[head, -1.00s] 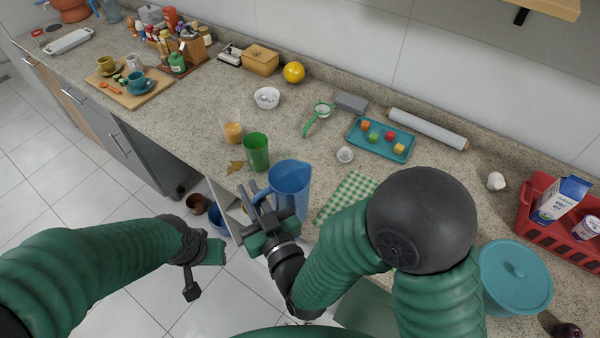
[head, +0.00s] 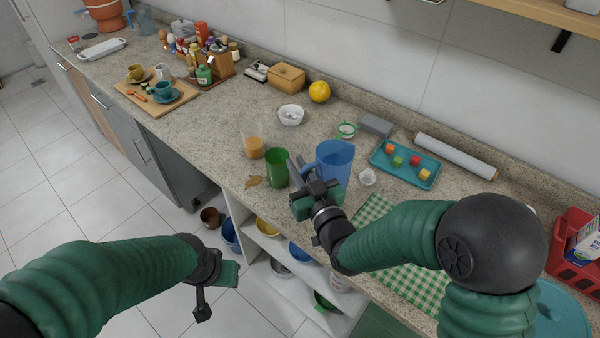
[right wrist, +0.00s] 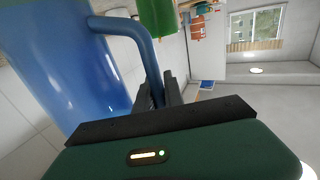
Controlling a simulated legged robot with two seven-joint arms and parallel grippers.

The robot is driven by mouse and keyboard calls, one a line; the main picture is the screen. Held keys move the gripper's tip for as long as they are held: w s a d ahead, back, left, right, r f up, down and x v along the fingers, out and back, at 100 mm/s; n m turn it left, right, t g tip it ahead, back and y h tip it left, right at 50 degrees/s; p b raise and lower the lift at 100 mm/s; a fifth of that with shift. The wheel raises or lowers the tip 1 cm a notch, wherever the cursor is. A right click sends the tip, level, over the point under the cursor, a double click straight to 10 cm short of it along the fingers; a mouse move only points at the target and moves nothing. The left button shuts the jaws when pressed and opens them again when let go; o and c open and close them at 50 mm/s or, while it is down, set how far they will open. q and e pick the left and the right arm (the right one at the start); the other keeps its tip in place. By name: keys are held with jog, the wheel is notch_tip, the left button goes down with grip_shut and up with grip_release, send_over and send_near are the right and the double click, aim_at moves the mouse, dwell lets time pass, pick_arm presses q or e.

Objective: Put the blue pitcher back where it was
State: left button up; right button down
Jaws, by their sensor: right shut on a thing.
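The blue pitcher (head: 336,164) is upright near the front of the counter, just right of the green cup (head: 277,168). My right gripper (head: 304,180) is shut on its handle at the pitcher's left side. In the right wrist view the handle (right wrist: 136,32) runs down between the fingers, and the pitcher's blue body (right wrist: 65,65) fills the left. I cannot tell whether the pitcher's base touches the counter; the arm and gripper partly hide it. My left gripper (head: 214,292) hangs low over the floor, away from the counter, and its jaw opening is unclear.
A glass with orange drink (head: 254,147) stands left of the green cup. A green checked cloth (head: 425,285) is at the front. Open shelves (head: 285,240) with bowls are below.

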jog(key=f, duration=0.2)
jog(key=w+f, duration=0.1)
jog(key=shift+d+f, duration=0.3)
jog(key=c, duration=1.4)
grip_release()
jog(key=shift+c, duration=0.2)
